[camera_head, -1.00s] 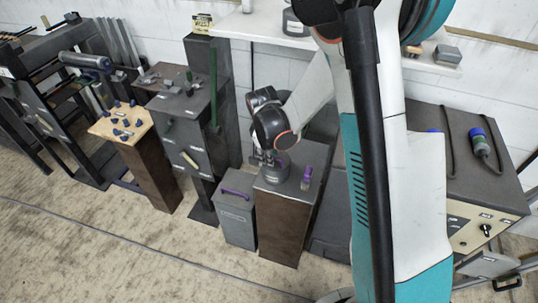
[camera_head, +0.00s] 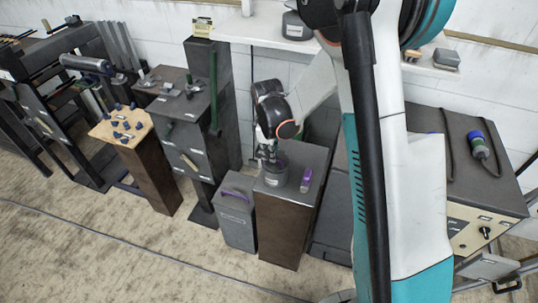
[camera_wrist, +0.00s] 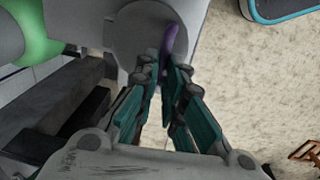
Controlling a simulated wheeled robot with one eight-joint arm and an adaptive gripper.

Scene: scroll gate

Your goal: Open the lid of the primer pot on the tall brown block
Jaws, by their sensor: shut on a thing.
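Behind the handle is a round grey disc, which looks like the pot's lid (camera_wrist: 140,32). The fingers partly cover the handle. I cannot tell how far the lid is raised.
A purple-handled item (camera_head: 306,180) lies on the block right of the pot. A grey box (camera_head: 236,215) with a purple handle stands left of the block. A dark cabinet (camera_head: 182,140) stands further left. Open floor (camera_head: 150,260) lies in front.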

